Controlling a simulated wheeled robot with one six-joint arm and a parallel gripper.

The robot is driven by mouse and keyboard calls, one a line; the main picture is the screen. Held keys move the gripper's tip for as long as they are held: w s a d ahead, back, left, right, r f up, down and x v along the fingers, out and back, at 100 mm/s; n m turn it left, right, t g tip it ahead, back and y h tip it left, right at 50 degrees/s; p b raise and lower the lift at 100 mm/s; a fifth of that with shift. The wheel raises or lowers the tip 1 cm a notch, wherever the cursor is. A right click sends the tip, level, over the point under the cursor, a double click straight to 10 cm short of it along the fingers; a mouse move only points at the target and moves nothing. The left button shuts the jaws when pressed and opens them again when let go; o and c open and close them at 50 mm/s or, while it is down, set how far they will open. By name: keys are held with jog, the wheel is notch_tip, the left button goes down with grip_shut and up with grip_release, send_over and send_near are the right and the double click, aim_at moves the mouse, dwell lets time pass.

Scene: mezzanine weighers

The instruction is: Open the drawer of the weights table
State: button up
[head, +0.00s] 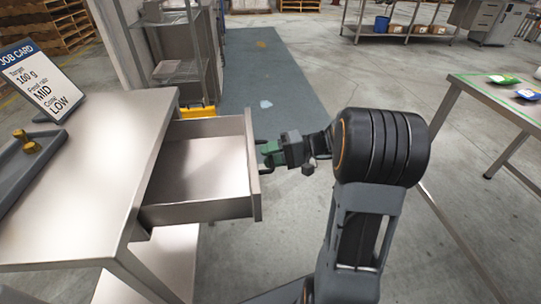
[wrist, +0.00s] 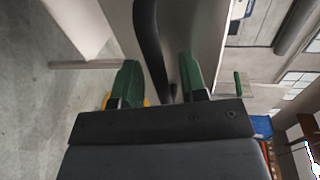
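The weights table (head: 95,150) stands at the left in the head view. Its drawer (head: 200,165) is pulled well out to the right and looks empty inside. A dark bar handle (head: 268,158) is on the drawer's front panel, partly covered by my gripper. My gripper (head: 270,152) is at the handle. In the wrist view its two green fingers (wrist: 162,84) stand apart, with the curved black handle (wrist: 152,40) passing between them. Gaps show beside the handle, so the fingers look open around it.
On the table are a job card (head: 38,80) and a grey tray (head: 45,150) with a brass weight (head: 26,141). A wire shelf (head: 180,70) stands behind. Another table (head: 490,95) with small packets is at the right.

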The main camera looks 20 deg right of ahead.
jog(key=p+v, duration=0.3)
jog(key=v, duration=1)
jog(key=shift+d, duration=0.4)
jog(key=shift+s+r, duration=0.1)
jog(key=s+a+r+n+h+p, duration=0.1)
jog(key=s+a+r+h+p, duration=0.2)
jog(key=a+r+h+p, duration=0.2)
jog(key=s+a+r+n+h+p, duration=0.1)
jog(key=s+a+r+h+p, duration=0.3)
jog(key=r+p, duration=0.7)
jog(key=s+a+r+h+p, duration=0.3)
jog(key=a+r+h+p, duration=0.3)
jog(key=r+p, duration=0.2)
jog(key=p, duration=0.2)
jog(key=shift+s+a+r+n+p, duration=0.35)
jog(key=shift+r+n, duration=0.05)
